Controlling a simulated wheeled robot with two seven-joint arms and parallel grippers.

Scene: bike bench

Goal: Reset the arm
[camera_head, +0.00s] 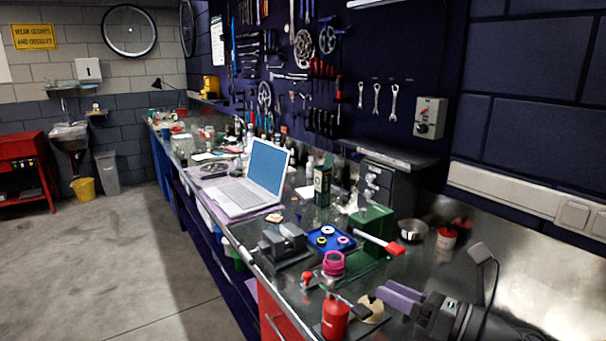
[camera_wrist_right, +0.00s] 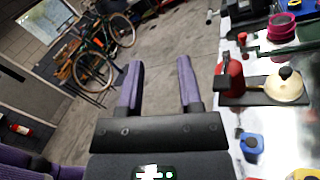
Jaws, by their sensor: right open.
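My right gripper (camera_head: 387,299) comes in from the lower right of the head view, above the near part of the metal workbench. In the right wrist view the right gripper (camera_wrist_right: 160,85) has its two purple fingers apart, with nothing between them and the grey floor beyond. A red bottle (camera_head: 335,318) stands on a dark stand just left of the gripper, apart from it; it also shows in the right wrist view (camera_wrist_right: 230,80).
The workbench holds a pink tape roll (camera_head: 333,263), a grey vise (camera_head: 284,243), a blue tray (camera_head: 331,240), a green box (camera_head: 371,230) and a laptop (camera_head: 249,184). A metal bowl (camera_head: 413,230) sits near the wall. The floor (camera_head: 110,250) left of the bench is clear.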

